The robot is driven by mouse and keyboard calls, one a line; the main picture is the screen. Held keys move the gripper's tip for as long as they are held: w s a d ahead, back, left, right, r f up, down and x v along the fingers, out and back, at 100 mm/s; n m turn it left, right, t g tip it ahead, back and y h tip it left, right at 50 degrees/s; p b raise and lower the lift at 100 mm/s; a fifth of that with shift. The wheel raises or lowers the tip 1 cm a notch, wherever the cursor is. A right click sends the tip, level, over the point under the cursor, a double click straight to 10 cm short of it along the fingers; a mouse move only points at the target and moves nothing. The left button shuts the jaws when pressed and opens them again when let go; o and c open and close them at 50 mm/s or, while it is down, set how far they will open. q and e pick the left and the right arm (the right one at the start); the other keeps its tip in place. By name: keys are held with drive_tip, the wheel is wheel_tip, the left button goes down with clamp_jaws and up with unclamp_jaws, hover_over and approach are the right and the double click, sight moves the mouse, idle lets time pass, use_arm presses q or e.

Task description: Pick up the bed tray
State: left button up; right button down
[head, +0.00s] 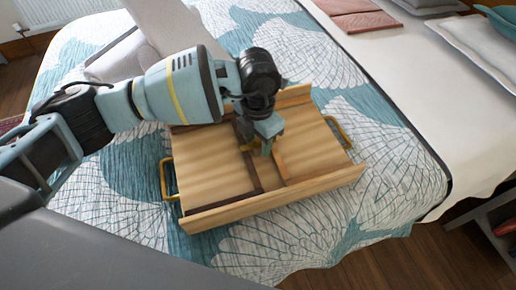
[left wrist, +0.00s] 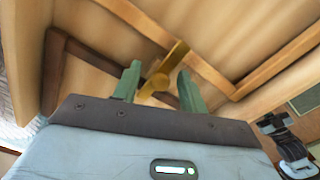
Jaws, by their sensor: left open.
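The bed tray (head: 212,165) is a wooden frame with pale panels, dark strips and raised edges, lying on the bed. It has a yellow handle at its left end (head: 167,180) and another at its right end (head: 340,131). My left gripper (head: 266,147) points down over the tray's middle, at a small yellow part there. In the left wrist view, my green fingers (left wrist: 157,78) are apart, with the yellow part (left wrist: 163,68) between or just beyond their tips. I cannot tell if they touch it.
The bed (head: 400,160) has a white and teal patterned quilt, with pale bedding and pillows (head: 475,45) to the right. Folded pink cloths (head: 355,15) lie at the top. A dark shelf (head: 490,225) stands at the lower right, above a wooden floor (head: 425,260).

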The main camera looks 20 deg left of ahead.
use_arm(q)
drive_tip(key=shift+c, duration=0.4)
clamp_jaws()
drive_tip(key=shift+w+r, duration=0.1)
drive_tip(key=shift+r, duration=0.05)
drive_tip(key=shift+r, duration=1.7)
drive_tip(key=s+d, duration=0.2)
drive_tip(key=d, duration=0.3)
drive_tip(key=s+d+r, duration=0.1)
drive_tip(key=s+d, duration=0.1)
drive_tip(key=d, duration=0.3)
drive_tip(key=s+d, duration=0.2)
drive_tip(key=d, duration=0.3)
drive_tip(key=shift+r, duration=0.3)
